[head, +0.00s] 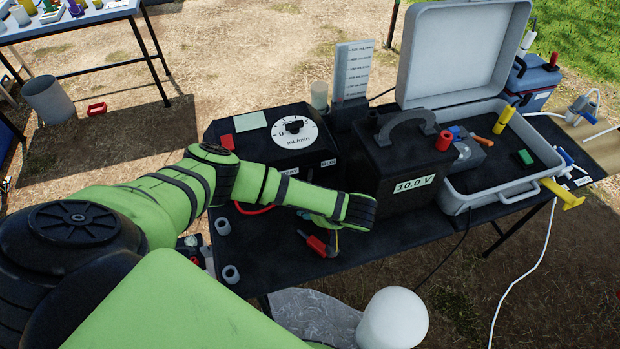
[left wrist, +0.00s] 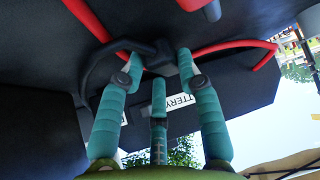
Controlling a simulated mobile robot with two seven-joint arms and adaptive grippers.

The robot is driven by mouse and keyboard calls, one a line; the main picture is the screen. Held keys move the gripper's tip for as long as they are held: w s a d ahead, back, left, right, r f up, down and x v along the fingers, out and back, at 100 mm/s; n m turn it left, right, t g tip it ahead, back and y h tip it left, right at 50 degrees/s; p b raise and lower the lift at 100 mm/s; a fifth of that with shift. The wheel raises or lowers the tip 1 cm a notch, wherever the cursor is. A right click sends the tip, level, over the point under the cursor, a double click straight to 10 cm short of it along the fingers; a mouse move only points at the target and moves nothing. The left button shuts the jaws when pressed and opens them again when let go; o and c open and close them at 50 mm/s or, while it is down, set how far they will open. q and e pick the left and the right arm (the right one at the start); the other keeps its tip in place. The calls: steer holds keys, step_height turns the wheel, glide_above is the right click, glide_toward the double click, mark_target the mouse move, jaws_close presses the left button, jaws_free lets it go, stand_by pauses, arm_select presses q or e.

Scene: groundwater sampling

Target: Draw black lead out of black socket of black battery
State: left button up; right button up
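The black battery (head: 413,185), labelled 10.0 V, stands upright on the table. Its black socket (head: 372,118) and red socket (head: 444,140) are on top. My left arm reaches in front of the dial box, and its wrist hides most of the hand in the head view. In the left wrist view, my left gripper (left wrist: 160,58) has its teal fingertips around a black plug (left wrist: 187,62) with a curved black lead (left wrist: 88,72). Firm contact is unclear. I cannot tell whether the plug sits in a socket. My right gripper is not in view.
The black dial box (head: 335,145) stands left of the battery. A red lead (left wrist: 228,45) runs close beside the fingers. A red-handled item (head: 317,245) lies near the front edge. An open grey case (head: 500,190) is at the right. Grey rings (head: 222,226) lie at the left.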

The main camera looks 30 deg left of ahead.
arm_select(q)
steer(key=o, duration=0.3)
steer(key=shift+s+f, duration=0.4)
steer(key=shift+f, duration=0.35)
steer(key=shift+w+a+f, duration=0.1)
steer(key=shift+w+f, duration=0.05)
steer(key=shift+w, duration=0.2)
steer(key=shift+s+r, duration=0.15)
steer(key=shift+r, duration=0.05)
steer(key=shift+r, duration=0.1)
steer(key=v, duration=1.2)
steer(key=shift+w, duration=0.25)
